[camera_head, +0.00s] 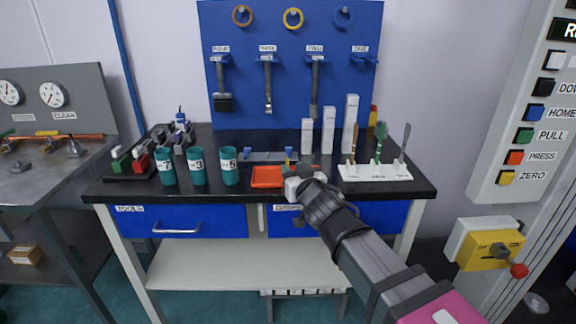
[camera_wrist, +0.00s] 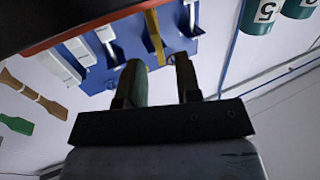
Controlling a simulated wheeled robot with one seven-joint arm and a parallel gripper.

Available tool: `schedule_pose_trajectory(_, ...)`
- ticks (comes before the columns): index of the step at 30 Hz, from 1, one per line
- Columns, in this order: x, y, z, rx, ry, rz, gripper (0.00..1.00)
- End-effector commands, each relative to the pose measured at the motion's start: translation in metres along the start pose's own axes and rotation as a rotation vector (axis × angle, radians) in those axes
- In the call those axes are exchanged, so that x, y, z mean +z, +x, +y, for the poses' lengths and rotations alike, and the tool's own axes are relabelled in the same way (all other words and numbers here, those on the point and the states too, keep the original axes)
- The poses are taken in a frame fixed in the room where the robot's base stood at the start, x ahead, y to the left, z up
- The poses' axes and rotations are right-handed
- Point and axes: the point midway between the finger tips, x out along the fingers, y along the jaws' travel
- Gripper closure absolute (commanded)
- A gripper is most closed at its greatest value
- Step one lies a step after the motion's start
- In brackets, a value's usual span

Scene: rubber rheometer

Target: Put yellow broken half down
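My gripper (camera_head: 303,180) is over the front edge of the black bench, at the right side of an orange tray (camera_head: 266,177). In the wrist view my gripper (camera_wrist: 160,80) has its two fingers apart, with a clear gap between them.
Teal numbered cups (camera_head: 198,166) stand left of the tray. A white stand (camera_head: 374,173) with upright tools is to the right, with white blocks (camera_head: 328,130) behind. A low blue rack (camera_head: 262,157) sits behind the tray. Tools hang on the blue wall board (camera_head: 290,90).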

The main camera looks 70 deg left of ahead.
Motion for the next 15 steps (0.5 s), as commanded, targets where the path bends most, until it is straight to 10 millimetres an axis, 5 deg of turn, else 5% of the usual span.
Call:
schedule_pose_trajectory(4, 0.0, -0.039, 0.0, 0.001, -0.001, 0.0, 0.69)
schedule_pose_trajectory(15, 0.0, -0.076, 0.0, 0.002, 0.0, 0.001, 0.69)
